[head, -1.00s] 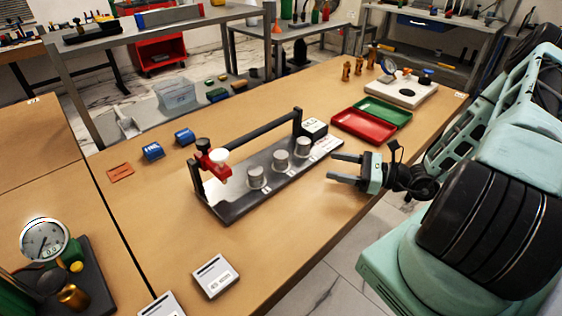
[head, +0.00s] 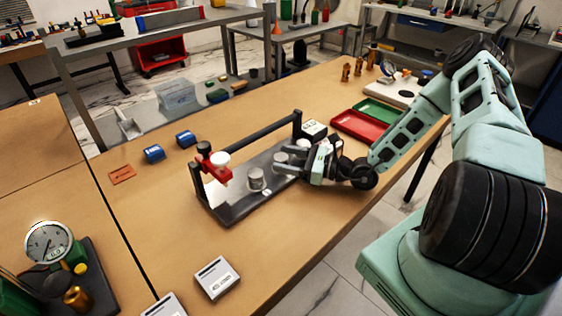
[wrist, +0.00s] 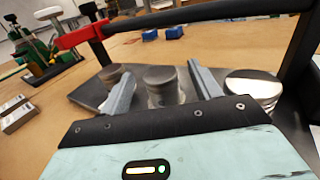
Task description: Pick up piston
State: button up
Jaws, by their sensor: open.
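Three silver metal pistons stand upright in a row on the rig's plate. In the head view the left piston (head: 256,178) is clear, and the middle piston (head: 280,158) and right piston (head: 303,144) are partly hidden by my gripper (head: 287,162). In the wrist view my gripper (wrist: 164,66) is open, with one finger on each side of the middle piston (wrist: 165,88). I cannot tell whether the fingers touch it. The left piston (wrist: 113,75) is outside the left finger, and the right piston (wrist: 252,86) is outside the right finger.
The rig's black bar (head: 258,133) runs behind the pistons, with a red clamp (head: 213,167) at its left end. A red tray (head: 356,124) and a green tray (head: 382,112) lie behind my arm.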

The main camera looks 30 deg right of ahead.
jog(key=shift+w+a, duration=0.1)
jog(key=shift+w, duration=0.05)
jog(key=c, duration=1.1)
jog(key=shift+r, duration=0.15)
